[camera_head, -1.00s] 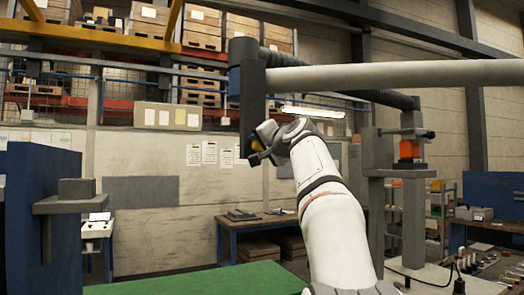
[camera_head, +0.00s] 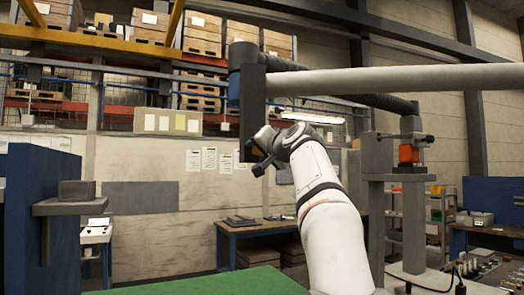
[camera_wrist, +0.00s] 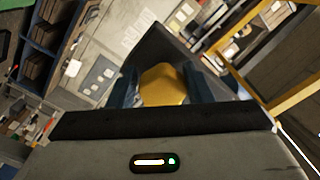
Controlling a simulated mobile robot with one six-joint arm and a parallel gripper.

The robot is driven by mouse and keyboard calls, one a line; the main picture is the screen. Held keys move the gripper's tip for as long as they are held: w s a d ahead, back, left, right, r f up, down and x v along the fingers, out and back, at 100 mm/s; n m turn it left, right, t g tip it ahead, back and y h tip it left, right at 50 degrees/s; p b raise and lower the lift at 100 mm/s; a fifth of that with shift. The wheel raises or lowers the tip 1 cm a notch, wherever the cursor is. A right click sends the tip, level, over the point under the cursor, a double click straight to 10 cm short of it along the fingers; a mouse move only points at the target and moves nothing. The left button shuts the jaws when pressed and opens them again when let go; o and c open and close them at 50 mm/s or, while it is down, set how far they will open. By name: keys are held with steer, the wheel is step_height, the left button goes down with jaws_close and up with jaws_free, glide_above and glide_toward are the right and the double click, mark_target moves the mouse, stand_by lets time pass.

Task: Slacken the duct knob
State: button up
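The duct knob is yellow (camera_wrist: 163,86) and fills the space between the two dark blue fingers of my gripper (camera_wrist: 163,92) in the wrist view. A finger lies against each side of it, and my gripper looks shut on it. Behind the knob is a dark bracket (camera_wrist: 170,48). In the head view my gripper (camera_head: 260,148) is at the lower end of the dark upright bracket (camera_head: 252,100), which hangs at the left end of the pale duct tube (camera_head: 390,80). There the knob is mostly hidden by my gripper.
A blue panel with a grey shelf (camera_head: 72,207) is at the left, a green surface (camera_head: 215,283) lies below, and a workbench (camera_head: 255,229) stands behind. The air left of my gripper is clear.

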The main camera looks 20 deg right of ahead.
steer(key=shift+o, duration=1.6)
steer(key=shift+r, duration=0.1)
steer(key=shift+s, duration=0.1)
steer(key=s+b, duration=0.3)
steer(key=s, duration=0.4)
steer(key=shift+s+d, duration=0.15)
steer(key=shift+s, duration=0.2)
